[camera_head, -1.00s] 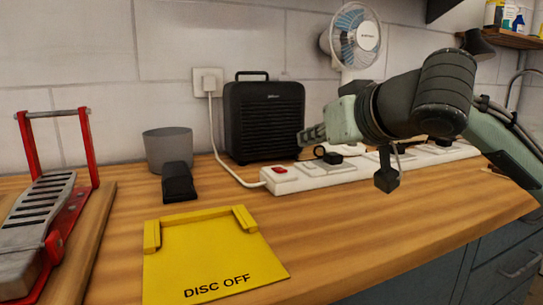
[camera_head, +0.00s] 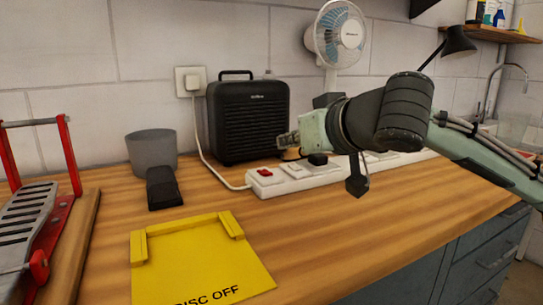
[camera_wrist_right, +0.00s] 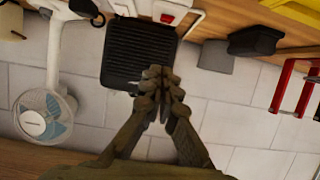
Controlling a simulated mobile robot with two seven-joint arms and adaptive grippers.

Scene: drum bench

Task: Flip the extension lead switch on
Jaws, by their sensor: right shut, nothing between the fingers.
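The white extension lead (camera_head: 310,178) lies on the wooden bench in front of the black heater, with plugs in several sockets. Its red switch (camera_head: 265,172) is at the left end; it also shows in the right wrist view (camera_wrist_right: 167,18). I cannot tell the switch's position. My right gripper (camera_head: 281,141) is above the lead near its left end, in front of the heater's right edge, apart from the switch. In the right wrist view its fingers (camera_wrist_right: 157,72) are shut together and empty. My left gripper is out of view.
The black heater (camera_head: 248,120) stands behind the lead. A grey cup (camera_head: 152,153) and a black object (camera_head: 164,188) are to the left. A yellow "DISC OFF" plate (camera_head: 200,262) lies in front. A fan (camera_head: 338,35) stands behind the arm. The front right bench is clear.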

